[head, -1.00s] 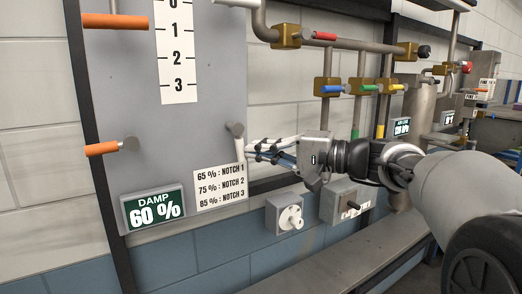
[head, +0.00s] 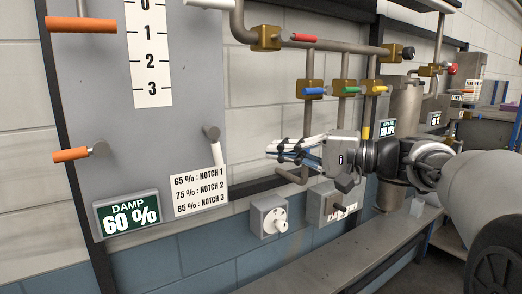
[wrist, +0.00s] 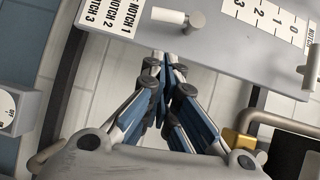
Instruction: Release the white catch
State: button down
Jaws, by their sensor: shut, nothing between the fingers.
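A white-handled catch (head: 217,152) sits low on the right edge of the grey panel, its handle pointing down from a grey knob; the wrist view shows it too (wrist: 168,15). Another white handle (head: 203,2) lies level at the panel's top right, cut by the frame edge. My gripper (head: 270,151) is shut and empty, to the right of the lower catch and apart from it. In the wrist view its fingertips (wrist: 161,60) meet just off the panel edge.
The panel (head: 110,120) carries two orange handles (head: 70,154), a notch scale (head: 149,60) and a "DAMP 60 %" display (head: 127,216). A white rotary switch (head: 272,219) and a lever box (head: 332,205) are below my gripper. Pipes with coloured valves (head: 345,88) run behind it.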

jog(key=v, duration=0.4)
jog(key=s+a+f+g+h+b, duration=0.1)
jog(key=s+a+f+h, duration=0.15)
jog(key=s+f, duration=0.5)
jog(key=s+a+f+g+h+b, duration=0.2)
jog(key=s+f+h, duration=0.2)
jog(key=s+f, duration=0.3)
jog(key=s+d+f+n+h+b, duration=0.1)
jog(key=s+d+f+h, duration=0.4)
jog(key=f, duration=0.5)
jog(key=s+d+f+n+t+h+b, duration=0.1)
jog(key=s+d+f+h, duration=0.3)
jog(key=s+f, duration=0.5)
jog(key=shift+s+d+f+n+h+b, duration=0.4)
jog(key=shift+s+d+n+b, duration=0.35)
jog(key=shift+d, duration=0.45)
